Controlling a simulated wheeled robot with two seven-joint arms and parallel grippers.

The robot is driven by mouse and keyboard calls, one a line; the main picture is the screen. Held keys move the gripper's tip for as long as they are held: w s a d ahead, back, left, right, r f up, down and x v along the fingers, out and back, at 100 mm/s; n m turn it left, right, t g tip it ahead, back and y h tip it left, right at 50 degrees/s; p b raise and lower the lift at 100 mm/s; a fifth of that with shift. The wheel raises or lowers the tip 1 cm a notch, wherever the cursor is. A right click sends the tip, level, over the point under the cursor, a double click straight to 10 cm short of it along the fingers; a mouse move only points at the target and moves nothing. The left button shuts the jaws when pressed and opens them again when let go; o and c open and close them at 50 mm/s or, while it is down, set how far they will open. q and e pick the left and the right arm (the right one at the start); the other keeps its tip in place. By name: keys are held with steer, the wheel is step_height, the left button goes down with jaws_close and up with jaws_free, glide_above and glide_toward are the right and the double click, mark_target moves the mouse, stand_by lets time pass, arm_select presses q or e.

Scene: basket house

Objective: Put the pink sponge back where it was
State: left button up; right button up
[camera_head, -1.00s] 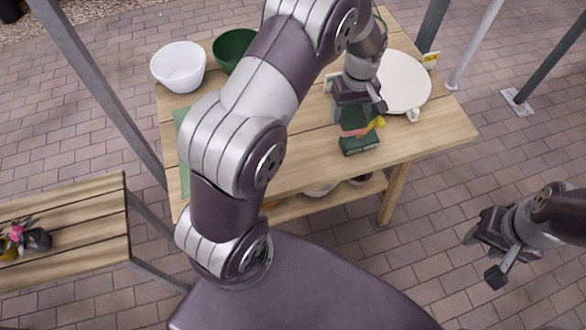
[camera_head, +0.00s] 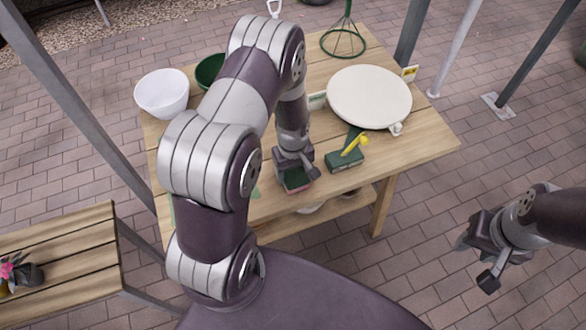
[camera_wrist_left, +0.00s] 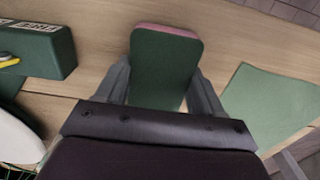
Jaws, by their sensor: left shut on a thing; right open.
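My left gripper (camera_head: 295,170) is shut on the pink sponge (camera_head: 298,185), low over the front part of the wooden table. In the left wrist view the sponge (camera_wrist_left: 165,65) stands between the fingers, its dark green face toward the camera and a pink edge along the top. I cannot tell whether it touches the table. A green box (camera_head: 345,161) with a yellow-handled thing (camera_head: 354,146) on it is just right of the sponge; the box shows at left in the wrist view (camera_wrist_left: 40,50). My right gripper (camera_head: 480,252) is open and empty, off the table's right side.
A green mat (camera_wrist_left: 272,105) lies right of the sponge in the wrist view. The table (camera_head: 425,140) also holds a white bowl (camera_head: 162,95), a green bowl (camera_head: 208,70), a large cream plate (camera_head: 370,97) and a green wire stand (camera_head: 343,42). A second table (camera_head: 70,240) stands at left.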

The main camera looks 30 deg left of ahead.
arm_select(q)
steer(key=shift+f, duration=0.2)
steer(key=o, duration=1)
steer(key=shift+r, duration=0.1)
